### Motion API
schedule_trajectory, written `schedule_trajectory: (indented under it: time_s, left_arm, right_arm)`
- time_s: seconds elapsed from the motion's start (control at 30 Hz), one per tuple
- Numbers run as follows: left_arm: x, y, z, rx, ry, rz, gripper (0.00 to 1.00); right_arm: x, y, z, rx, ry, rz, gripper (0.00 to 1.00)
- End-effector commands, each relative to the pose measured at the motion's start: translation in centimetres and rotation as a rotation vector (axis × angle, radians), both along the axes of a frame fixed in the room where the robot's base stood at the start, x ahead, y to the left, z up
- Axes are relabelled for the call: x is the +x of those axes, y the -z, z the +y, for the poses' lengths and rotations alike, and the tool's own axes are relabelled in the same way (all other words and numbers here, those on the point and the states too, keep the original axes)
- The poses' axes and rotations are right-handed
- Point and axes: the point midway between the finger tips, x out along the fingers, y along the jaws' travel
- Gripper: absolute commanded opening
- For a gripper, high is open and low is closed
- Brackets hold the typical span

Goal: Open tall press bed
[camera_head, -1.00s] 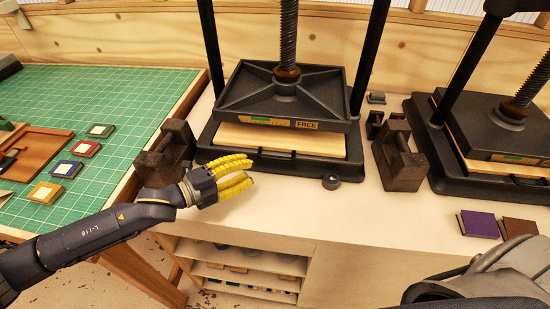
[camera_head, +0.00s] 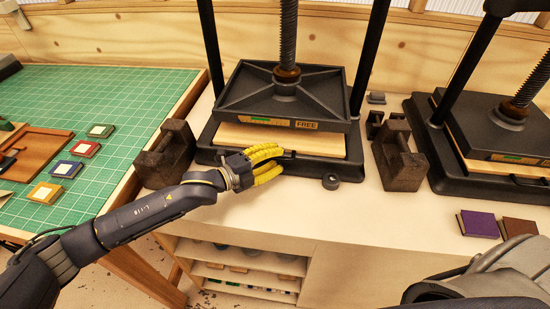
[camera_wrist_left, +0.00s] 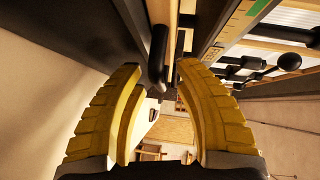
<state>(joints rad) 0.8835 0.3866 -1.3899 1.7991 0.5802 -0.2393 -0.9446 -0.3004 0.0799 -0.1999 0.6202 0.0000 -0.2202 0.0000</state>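The tall press (camera_head: 285,90) stands at the middle back, with a black platen marked FREE above a pale wooden bed (camera_head: 235,134). A dark bar handle (camera_head: 287,153) is on the bed's front; it also shows in the left wrist view (camera_wrist_left: 158,52). My left gripper (camera_head: 282,160) has yellow fingers and is at the press's front edge, by this handle. In the left wrist view the fingers (camera_wrist_left: 160,72) are apart, with the handle between and just beyond the tips. I cannot tell whether they touch it. My right gripper is not in view.
Dark iron weights stand left (camera_head: 166,155) and right (camera_head: 398,157) of the press. A small dark cylinder (camera_head: 331,182) lies in front. A green cutting mat (camera_head: 110,150) is at the left.

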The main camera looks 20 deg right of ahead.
Motion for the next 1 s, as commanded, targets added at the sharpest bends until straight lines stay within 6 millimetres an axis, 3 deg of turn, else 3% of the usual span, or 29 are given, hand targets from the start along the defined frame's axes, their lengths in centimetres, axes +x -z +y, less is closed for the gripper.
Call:
schedule_trajectory:
  time_s: [0.17,0.47,1.0]
  left_arm:
    - [-0.01,-0.01,0.0,0.0,0.0,0.0,0.36]
    - [-0.02,-0.02,0.01,0.0,0.0,0.0,0.01]
    - [-0.18,0.03,-0.02,0.001,0.002,0.001,0.0]
  right_arm:
    - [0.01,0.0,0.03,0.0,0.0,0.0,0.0]
    - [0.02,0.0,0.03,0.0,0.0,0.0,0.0]
    - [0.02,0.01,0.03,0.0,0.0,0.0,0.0]
